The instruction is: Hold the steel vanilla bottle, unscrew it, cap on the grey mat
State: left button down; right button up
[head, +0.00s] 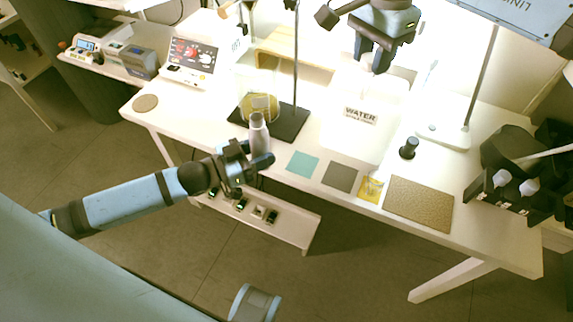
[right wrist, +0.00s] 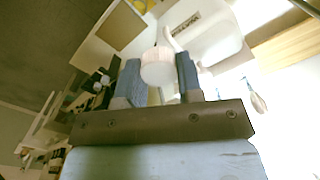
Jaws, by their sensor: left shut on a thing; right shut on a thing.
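The steel bottle (head: 260,140) stands upright near the table's front edge, left of the teal mat. My left gripper (head: 262,162) is shut around its lower body. My right gripper (head: 371,62) is raised at the back of the table, over the white water container, well away from the bottle. In the right wrist view, my right gripper (right wrist: 158,84) is shut on a white round cap (right wrist: 157,66). The grey mat (head: 340,177) lies bare at the front edge, right of the teal mat. The bottle's label cannot be read.
A teal mat (head: 302,165), a yellow piece (head: 371,188) and a brown mat (head: 418,203) lie along the front. The white container marked WATER (head: 352,140) stands behind the grey mat. A dark stand base (head: 288,128) and a small black bottle (head: 408,148) are nearby.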

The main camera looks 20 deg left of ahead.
pick_arm(q)
jog(key=shift+s+a+f, duration=0.2)
jog(key=shift+a+f, duration=0.35)
jog(key=shift+a, duration=0.05)
pick_arm(e)
jog(key=shift+w+a+f, duration=0.15)
jog(key=shift+a+f, duration=0.15)
jog(key=shift+f, duration=0.25)
pick_arm(q)
jog(key=shift+a+f+b, duration=0.15)
jog(key=shift+b, duration=0.15)
pick_arm(e)
jog(key=shift+a, duration=0.15)
pick_arm(q)
jog(key=b, duration=0.1)
send_over(303, 164)
jog(key=v, duration=0.3)
notch_tip(303, 164, down, 5)
jog(key=shift+f, duration=0.15)
pick_arm(e)
jog(key=shift+f, duration=0.75)
pick_arm(q)
jog(key=shift+w+d+f+b, duration=0.55)
jog(key=shift+w+d+f, duration=0.45)
jog(key=shift+w+f, duration=0.15)
pick_arm(e)
jog(key=shift+f, duration=0.35)
